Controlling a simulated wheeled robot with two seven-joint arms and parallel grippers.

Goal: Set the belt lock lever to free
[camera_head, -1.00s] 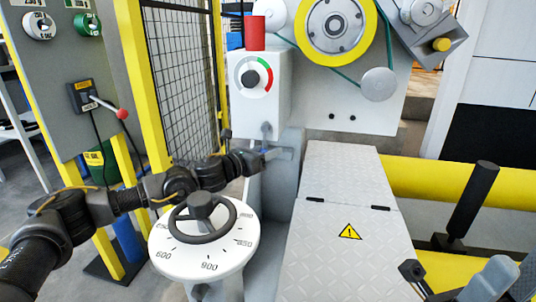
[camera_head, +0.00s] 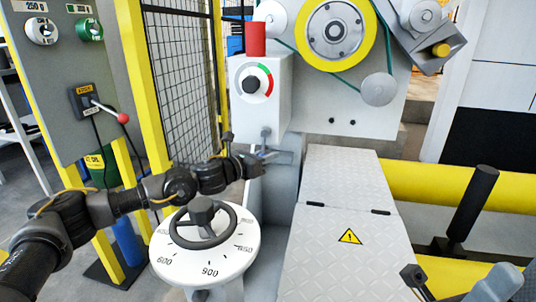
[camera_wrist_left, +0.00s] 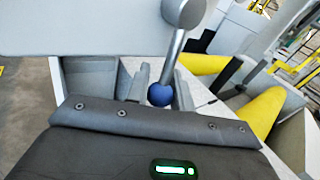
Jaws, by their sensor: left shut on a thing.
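The lever (camera_wrist_left: 172,55) is a grey rod with a blue ball knob (camera_wrist_left: 160,94), hanging from a round grey pivot in the left wrist view. In the head view its upper part (camera_head: 265,133) shows below the dial on the white machine housing. My left gripper (camera_head: 279,156) reaches it from the left, above the white handwheel. In the left wrist view its two fingers (camera_wrist_left: 161,90) stand on either side of the blue knob, shut on it. The knob is mostly hidden in the head view. I see no lever markings.
The white-dial handwheel (camera_head: 203,237) stands close below my left forearm. A grey tread-plate cover (camera_head: 345,250) with a warning sign lies to its right. A control panel (camera_head: 75,75) with a red-knobbed switch and a yellow-framed mesh fence (camera_head: 188,80) stand at left.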

